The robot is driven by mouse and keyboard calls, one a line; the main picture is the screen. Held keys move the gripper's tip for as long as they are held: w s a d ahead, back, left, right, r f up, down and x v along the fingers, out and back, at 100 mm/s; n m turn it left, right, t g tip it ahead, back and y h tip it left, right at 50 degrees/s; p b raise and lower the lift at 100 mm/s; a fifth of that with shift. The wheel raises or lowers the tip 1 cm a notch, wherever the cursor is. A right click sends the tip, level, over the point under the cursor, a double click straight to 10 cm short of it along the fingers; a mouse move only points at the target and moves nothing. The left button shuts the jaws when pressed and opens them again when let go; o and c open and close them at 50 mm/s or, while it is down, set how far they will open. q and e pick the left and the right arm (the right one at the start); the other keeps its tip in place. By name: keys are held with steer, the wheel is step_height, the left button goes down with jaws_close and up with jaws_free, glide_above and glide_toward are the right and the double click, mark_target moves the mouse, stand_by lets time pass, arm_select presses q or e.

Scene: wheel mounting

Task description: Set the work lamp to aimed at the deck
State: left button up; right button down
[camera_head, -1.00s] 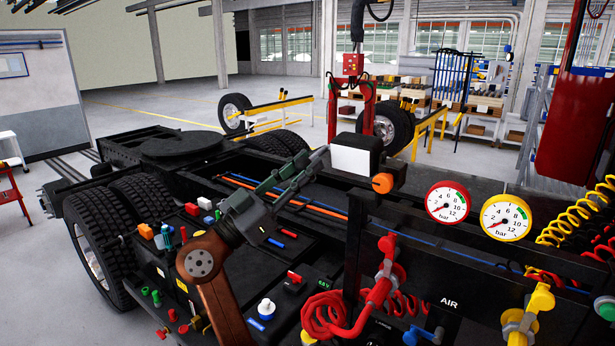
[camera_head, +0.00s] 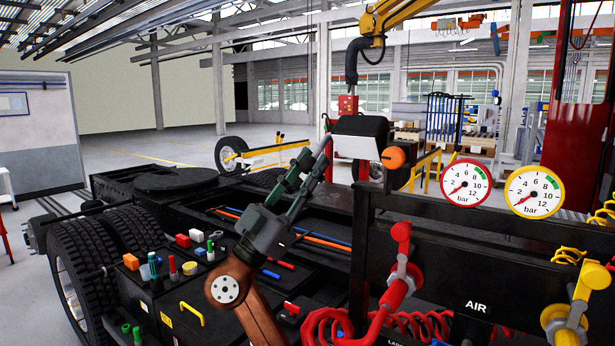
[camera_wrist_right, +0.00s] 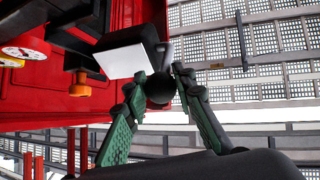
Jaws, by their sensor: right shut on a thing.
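The work lamp (camera_head: 361,128) has a black housing, a pale flat face and an orange knob (camera_head: 393,157) on its side. It stands above the dark truck frame, its pale face below the black housing and tilted downward. The lamp also shows in the right wrist view (camera_wrist_right: 124,60). My right gripper (camera_head: 323,152) reaches the lamp's left side. In the right wrist view its green fingers (camera_wrist_right: 162,84) are shut on a dark rounded part of the lamp, mostly hidden between them. The deck (camera_head: 205,262) lies below, with small coloured parts. My left gripper is not in view.
Two pressure gauges, one red-rimmed (camera_head: 466,184) and one yellow-rimmed (camera_head: 534,191), stand right of the lamp on the dark panel. Red (camera_head: 401,270) and yellow (camera_head: 577,300) air couplings with coiled hoses are in front. Open floor lies behind the truck.

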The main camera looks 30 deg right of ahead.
steer(key=shift+w+d+f, duration=0.15)
steer(key=shift+d+f, duration=0.05)
steer(key=shift+f, duration=0.1)
steer(key=c, duration=1.8)
jaws_free()
steer(key=shift+d, duration=0.1)
steer(key=shift+o, duration=1)
steer(key=shift+a, duration=0.2)
steer(key=v, duration=1.2)
steer(key=shift+r, duration=0.1)
